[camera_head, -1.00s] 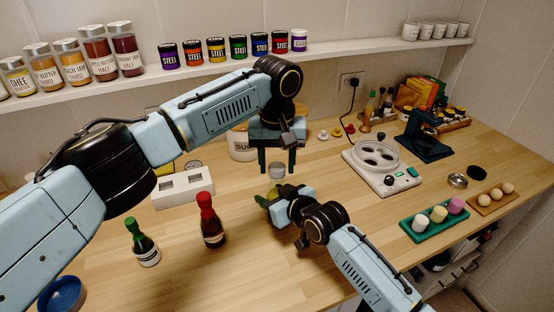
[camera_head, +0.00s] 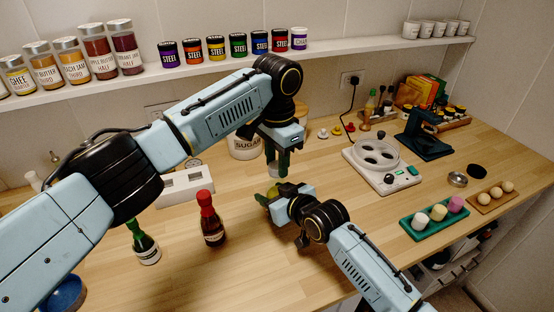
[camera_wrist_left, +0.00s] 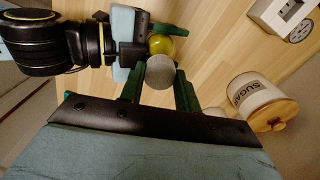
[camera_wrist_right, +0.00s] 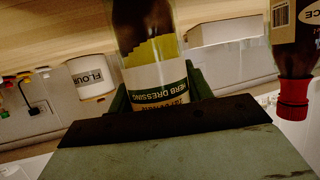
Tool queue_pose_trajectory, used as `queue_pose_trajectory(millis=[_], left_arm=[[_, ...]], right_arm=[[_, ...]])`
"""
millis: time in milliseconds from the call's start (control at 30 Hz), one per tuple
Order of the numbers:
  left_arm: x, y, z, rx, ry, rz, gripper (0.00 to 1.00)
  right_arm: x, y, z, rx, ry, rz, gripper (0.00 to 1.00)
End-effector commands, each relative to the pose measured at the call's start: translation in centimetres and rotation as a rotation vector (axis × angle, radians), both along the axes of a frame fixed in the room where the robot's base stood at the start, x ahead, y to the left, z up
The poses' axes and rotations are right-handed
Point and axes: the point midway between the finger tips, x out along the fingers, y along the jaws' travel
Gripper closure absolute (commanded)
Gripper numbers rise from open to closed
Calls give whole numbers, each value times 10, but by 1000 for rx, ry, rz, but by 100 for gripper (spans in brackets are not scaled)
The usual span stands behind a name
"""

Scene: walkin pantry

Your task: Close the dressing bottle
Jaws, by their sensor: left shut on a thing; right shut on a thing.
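The dressing bottle (camera_wrist_right: 155,75), with a yellow-green body and a "herb dressing" label, is shut in my right gripper (camera_wrist_right: 158,92). In the head view only a small yellow-green part of it (camera_head: 272,191) shows beside my right gripper (camera_head: 279,194). My left gripper (camera_head: 277,174) is just above it, fingers pointing down. In the left wrist view, a round grey cap (camera_wrist_left: 160,71) sits between the fingers of my left gripper (camera_wrist_left: 160,88), overlapping the yellow-green bottle (camera_wrist_left: 161,44). I cannot tell whether cap and bottle touch.
A red-capped bottle (camera_head: 211,222) and a green-capped bottle (camera_head: 146,247) stand left of the grippers. A white box (camera_head: 185,188) and a sugar jar (camera_head: 243,148) are behind. A white appliance (camera_head: 382,166) stands right. The front middle counter is clear.

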Motion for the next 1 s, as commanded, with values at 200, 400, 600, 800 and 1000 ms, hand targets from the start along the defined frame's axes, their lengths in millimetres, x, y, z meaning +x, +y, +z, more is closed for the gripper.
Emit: queue_pose_trajectory(millis=[200, 400, 600, 800, 1000], left_arm=[[0, 0, 0, 1, 1, -45, 65], [0, 0, 0, 0, 0, -44, 46], [0, 0, 0, 0, 0, -43, 46], [0, 0, 14, -1, -2, -44, 46], [0, -1, 40, -2, -3, -44, 46]], right_arm=[[0, 0, -1, -1, 3, 0, 100], [0, 0, -1, -1, 3, 0, 100], [0, 0, -1, -1, 3, 0, 100], [0, 0, -1, -2, 2, 0, 100], [0, 0, -1, -2, 2, 0, 100]])
